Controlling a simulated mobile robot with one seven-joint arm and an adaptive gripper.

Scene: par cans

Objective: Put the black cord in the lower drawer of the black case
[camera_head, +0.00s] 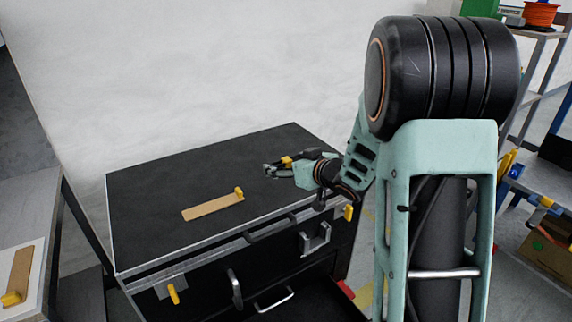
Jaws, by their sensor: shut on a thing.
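The black case (150,200) stands in front of me with a flat dark top and metal-edged rim. My gripper (270,170) is low over the far right part of its top, pointing left. Its jaws are shut on a small dark thing, which I take to be the black cord; its outline is lost against the dark top. A yellow bit shows by the fingers. The case's front carries metal latches and handles. A silver handle (273,300) is low on the front. A dark surface low on the right may be the lower drawer (325,303), but I cannot tell how far it is open.
A wooden strip with a yellow end (212,207) lies on the case's top, left of my gripper. A similar strip (20,275) lies on the grey table at left. A shelf (545,180) with goods stands at right. A pale wall is behind the case.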

